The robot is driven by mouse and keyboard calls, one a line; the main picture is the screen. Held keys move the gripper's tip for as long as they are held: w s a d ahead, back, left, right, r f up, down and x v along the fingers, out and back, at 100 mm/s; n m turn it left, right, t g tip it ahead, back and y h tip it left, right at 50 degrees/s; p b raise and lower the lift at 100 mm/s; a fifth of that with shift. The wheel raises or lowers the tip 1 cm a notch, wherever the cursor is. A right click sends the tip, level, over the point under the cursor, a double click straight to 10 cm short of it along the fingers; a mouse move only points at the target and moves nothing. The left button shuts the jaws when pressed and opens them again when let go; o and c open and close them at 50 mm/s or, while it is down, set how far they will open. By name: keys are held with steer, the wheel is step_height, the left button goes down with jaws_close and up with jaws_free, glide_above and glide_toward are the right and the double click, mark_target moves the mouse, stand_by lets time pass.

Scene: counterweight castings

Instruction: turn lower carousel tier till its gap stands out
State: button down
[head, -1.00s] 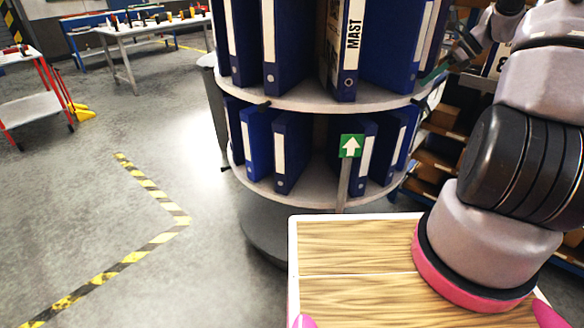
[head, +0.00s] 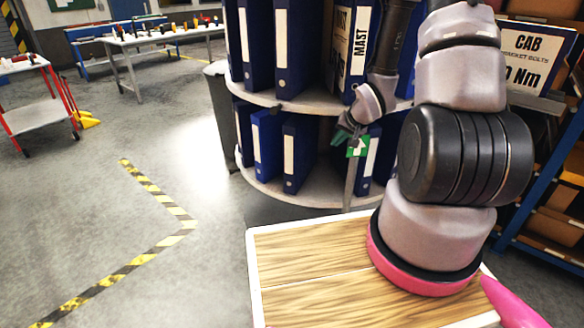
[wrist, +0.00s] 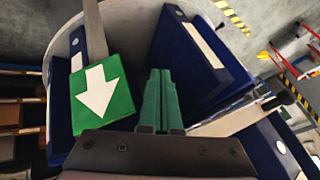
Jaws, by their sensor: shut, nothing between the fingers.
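The lower carousel tier (head: 280,194) is a round pale shelf holding blue binders with white spine labels. A gap (head: 323,172) shows between a blue binder (head: 298,155) and the binder behind the sign. A green sign with a white arrow (head: 357,147) stands on a grey post before the tier, just right of the gap; the sign is large in the wrist view (wrist: 104,92). My gripper (head: 343,134) is at the front of the lower tier, just left of the sign. Its green fingers (wrist: 160,84) are together and empty, with a binder (wrist: 190,60) beside them.
The upper tier (head: 295,102) carries more blue binders, one marked MAST, close above my gripper. Blue racking with boxes (head: 550,222) stands at the right. Yellow-black floor tape (head: 150,185) crosses open floor on the left. A red-framed trolley (head: 38,115) stands farther back.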

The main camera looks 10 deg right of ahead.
steer(key=f, duration=0.1)
glide_toward(300, 169)
step_height(300, 169, down, 4)
steer(key=w, duration=0.2)
steer(key=shift+w+a+r, duration=0.1)
steer(key=shift+w+a, duration=0.1)
steer(key=shift+a, duration=0.1)
